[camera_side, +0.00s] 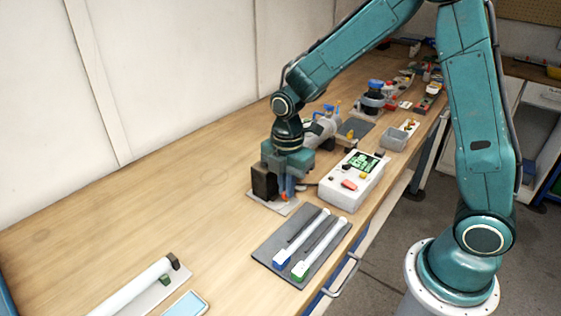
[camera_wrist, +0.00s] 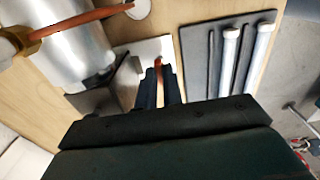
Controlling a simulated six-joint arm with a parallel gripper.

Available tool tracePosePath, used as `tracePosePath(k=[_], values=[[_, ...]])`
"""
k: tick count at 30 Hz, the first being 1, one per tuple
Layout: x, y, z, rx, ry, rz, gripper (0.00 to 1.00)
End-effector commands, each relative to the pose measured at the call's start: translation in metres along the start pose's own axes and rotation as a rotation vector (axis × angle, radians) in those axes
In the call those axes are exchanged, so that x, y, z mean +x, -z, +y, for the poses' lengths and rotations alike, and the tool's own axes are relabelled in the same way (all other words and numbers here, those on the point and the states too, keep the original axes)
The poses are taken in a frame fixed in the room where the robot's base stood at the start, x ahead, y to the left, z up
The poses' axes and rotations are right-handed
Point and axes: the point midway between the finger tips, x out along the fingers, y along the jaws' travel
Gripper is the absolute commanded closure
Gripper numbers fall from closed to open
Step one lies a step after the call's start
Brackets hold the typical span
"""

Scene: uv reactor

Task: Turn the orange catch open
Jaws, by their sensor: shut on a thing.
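The orange catch (camera_wrist: 159,72) shows in the wrist view as a thin orange bar between the fingers of my gripper (camera_wrist: 160,92), over a pale plate. In the side view a small bit of the orange catch (camera_side: 284,197) shows at the fingertips of my gripper (camera_side: 286,188), low by the reactor's dark block (camera_side: 264,181). My gripper points down and is shut on the catch. The fingers hide most of the catch, so its exact angle is hard to tell.
A grey mat (camera_side: 262,250) with two white tubes lies in front. A white control box (camera_side: 352,181) with a green screen stands close on the right. A silver cylinder (camera_wrist: 75,50) and a copper-coloured rod (camera_wrist: 85,20) are near my gripper.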

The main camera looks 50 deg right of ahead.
Motion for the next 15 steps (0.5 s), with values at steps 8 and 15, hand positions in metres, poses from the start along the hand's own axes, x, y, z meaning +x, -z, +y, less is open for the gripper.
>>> tracePosePath(k=[8, 15], values=[[-0.0005, 0.0006, 0.0004, -0.003, -0.002, 0.001, 0.8], [-0.0002, 0.0003, 0.0002, -0.001, -0.001, 0.0, 0.7]])
